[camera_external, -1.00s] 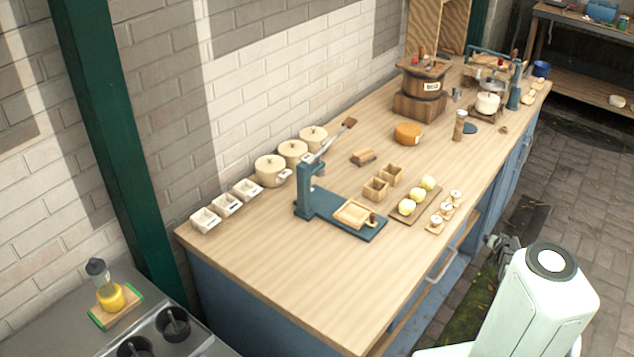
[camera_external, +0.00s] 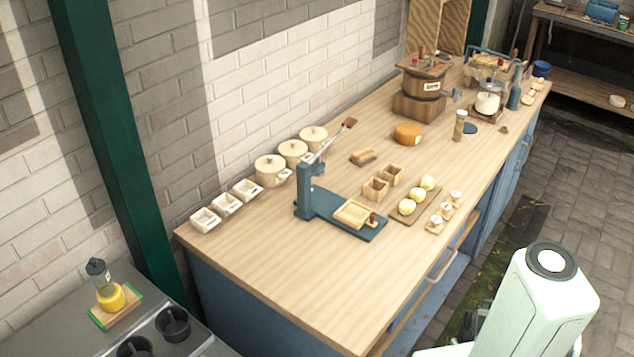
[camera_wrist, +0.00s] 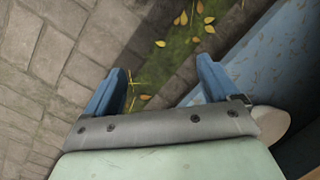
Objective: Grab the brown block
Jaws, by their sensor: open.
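A small brown wooden block (camera_external: 363,157) lies on the wooden counter (camera_external: 290,270), behind the two open wooden boxes and left of the round orange-brown piece. My gripper (camera_external: 474,322) is low beside the counter's front side in the external view, mostly hidden behind my arm. In the wrist view my gripper (camera_wrist: 162,88) has its two blue fingers spread apart with nothing between them. It hangs over paving and a mossy strip with yellow leaves. The brown block is not in the wrist view and is far from my gripper.
A blue press (camera_external: 345,212) with a raised lever stands mid-counter. Wooden boxes (camera_external: 376,189), a board of pale round pieces (camera_external: 408,207) and a wooden churn (camera_external: 421,90) stand nearby. Lidded pots (camera_external: 270,171) line the wall. The counter's front left is clear.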

